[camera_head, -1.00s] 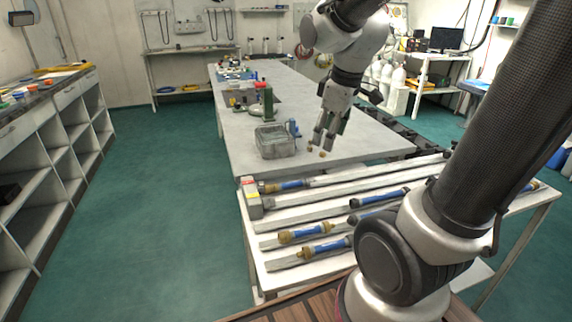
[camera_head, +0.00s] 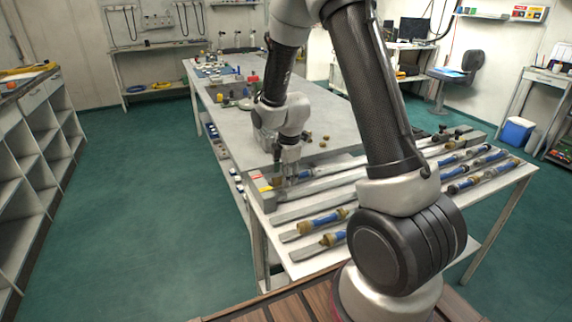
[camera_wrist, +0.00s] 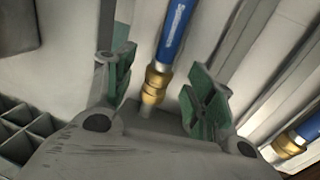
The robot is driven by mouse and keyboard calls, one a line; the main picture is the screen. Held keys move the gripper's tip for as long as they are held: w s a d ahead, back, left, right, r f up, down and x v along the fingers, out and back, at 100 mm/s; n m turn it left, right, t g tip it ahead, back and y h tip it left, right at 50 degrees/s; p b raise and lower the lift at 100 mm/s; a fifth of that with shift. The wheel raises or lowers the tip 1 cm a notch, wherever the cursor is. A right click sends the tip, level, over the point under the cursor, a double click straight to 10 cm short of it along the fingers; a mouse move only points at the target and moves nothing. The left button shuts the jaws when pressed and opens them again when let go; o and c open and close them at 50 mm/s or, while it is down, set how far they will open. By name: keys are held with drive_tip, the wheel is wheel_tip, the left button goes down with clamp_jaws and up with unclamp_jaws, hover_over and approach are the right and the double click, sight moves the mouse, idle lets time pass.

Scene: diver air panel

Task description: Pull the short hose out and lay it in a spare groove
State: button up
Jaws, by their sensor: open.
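The short hose is blue with a brass fitting; in the wrist view its blue body (camera_wrist: 177,30) runs up from the brass end. It lies in the rack's back groove near the grey end block (camera_head: 262,191). In the head view its brass part (camera_head: 278,178) shows beside my gripper (camera_head: 288,180), which hides most of the rest. My gripper is open, pointing down over the hose. In the wrist view its green-padded fingers (camera_wrist: 162,83) stand on either side of the brass fitting, with gaps showing. Whether the hose is plugged into the block is hidden. An empty groove (camera_head: 302,208) lies nearer the front.
Two blue hoses with brass ends, one farther back (camera_head: 323,221) and one in front (camera_head: 334,238), lie in the front grooves. Several more hoses (camera_head: 485,152) lie at the rack's right. My arm hides the rack's middle. A grey workbench (camera_head: 330,125) stands behind.

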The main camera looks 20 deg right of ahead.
drive_tip(key=shift+w+f, duration=0.15)
drive_tip(key=shift+f, duration=0.7)
clamp_jaws()
unclamp_jaws()
